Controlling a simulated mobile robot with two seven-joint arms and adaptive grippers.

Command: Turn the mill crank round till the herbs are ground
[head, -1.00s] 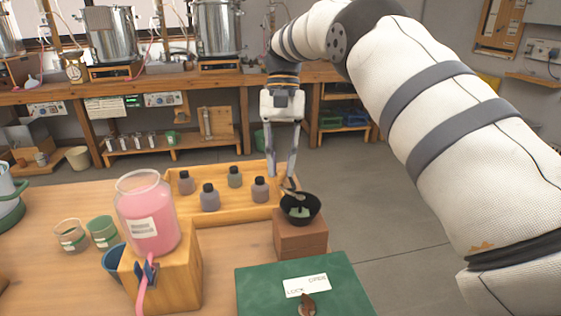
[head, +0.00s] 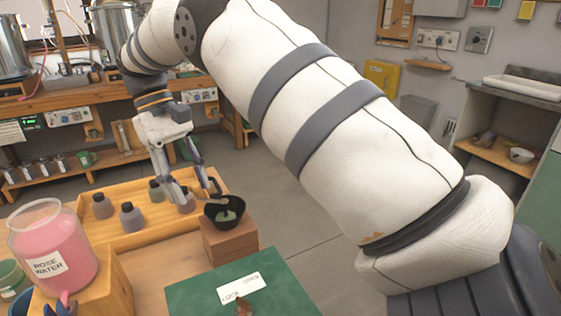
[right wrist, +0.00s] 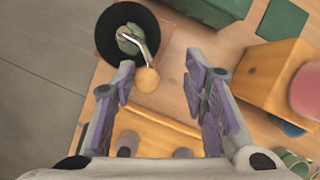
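The mill is a black bowl (head: 224,208) on a brown wooden block (head: 229,243), with green herbs (head: 228,216) in it. Its bent metal crank (head: 206,194) reaches over the rim toward my right gripper. In the right wrist view the crank ends in a round tan knob (right wrist: 147,80). It lies between the fingertips in that picture, nearer the left finger, with gaps visible. My right gripper (head: 188,203) is beside the bowl's left side; the right wrist view shows its fingers (right wrist: 160,80) spread apart. My left gripper is out of view.
A wooden tray (head: 150,237) with several dark-capped bottles lies left of the mill. A rose water jar (head: 52,250) stands on a wooden stand at the left. A green box (head: 285,295) with a label is in front. Floor is clear to the right.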

